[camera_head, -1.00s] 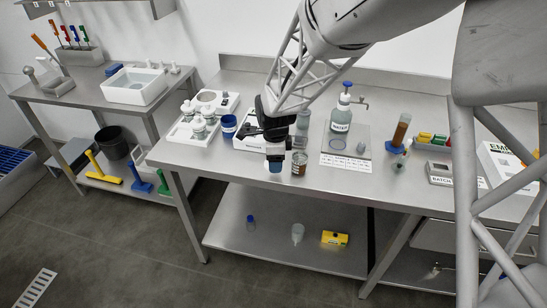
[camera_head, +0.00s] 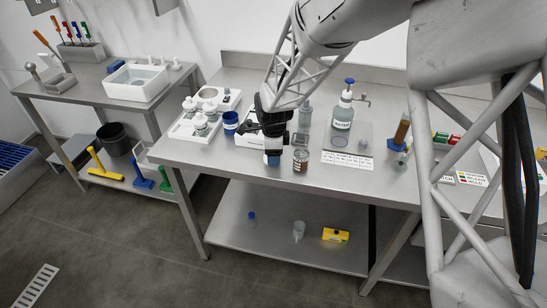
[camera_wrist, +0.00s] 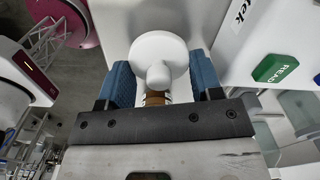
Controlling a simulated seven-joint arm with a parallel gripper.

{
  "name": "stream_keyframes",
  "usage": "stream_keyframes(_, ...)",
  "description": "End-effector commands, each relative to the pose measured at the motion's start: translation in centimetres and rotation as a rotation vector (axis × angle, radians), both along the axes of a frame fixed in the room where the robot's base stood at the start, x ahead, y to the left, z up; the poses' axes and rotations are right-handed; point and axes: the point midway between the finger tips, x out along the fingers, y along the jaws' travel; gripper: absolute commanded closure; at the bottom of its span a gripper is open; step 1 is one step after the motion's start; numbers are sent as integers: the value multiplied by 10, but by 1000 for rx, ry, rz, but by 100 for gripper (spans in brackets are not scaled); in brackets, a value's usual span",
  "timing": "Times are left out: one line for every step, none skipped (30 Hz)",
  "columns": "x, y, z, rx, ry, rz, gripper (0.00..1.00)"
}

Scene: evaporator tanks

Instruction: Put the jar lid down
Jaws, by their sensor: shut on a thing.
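My gripper (camera_head: 273,158) is at the front of the steel bench, its blue fingers pointing down just left of a small jar with brown contents (camera_head: 300,160). In the wrist view, the blue finger pads of my gripper (camera_wrist: 163,82) are on either side of a round white lid with a knob (camera_wrist: 158,62), and they are shut on it. A small brown part shows below the knob. In the head view the lid is hidden by the fingers, and I cannot tell whether it touches the bench.
Behind my gripper are a white device (camera_head: 252,140), a blue-rimmed cup (camera_head: 230,122) and a white tray with small bottles (camera_head: 197,124). A water bottle (camera_head: 342,112) stands to the right. The bench front left of my gripper (camera_head: 205,158) is clear.

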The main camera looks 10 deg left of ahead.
Motion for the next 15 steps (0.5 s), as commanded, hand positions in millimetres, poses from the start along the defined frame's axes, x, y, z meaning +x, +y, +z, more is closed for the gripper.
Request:
stream_keyframes(0,0,-6,0,1,0,62)
stream_keyframes(0,0,-8,0,1,0,62)
stream_keyframes(0,0,-12,0,1,0,62)
stream_keyframes(0,0,-13,0,1,0,62)
stream_keyframes(0,0,-15,0,1,0,62)
stream_keyframes(0,0,-16,0,0,0,62)
stream_keyframes(0,0,-16,0,0,0,62)
stream_keyframes(0,0,-16,0,0,0,62)
stream_keyframes(0,0,-16,0,-1,0,62)
stream_keyframes(0,0,-16,0,0,0,62)
stream_keyframes(0,0,-16,0,0,0,62)
stream_keyframes(0,0,-16,0,0,0,62)
stream_keyframes(0,0,-16,0,0,0,62)
stream_keyframes(0,0,-16,0,0,0,62)
stream_keyframes(0,0,-17,0,0,0,62)
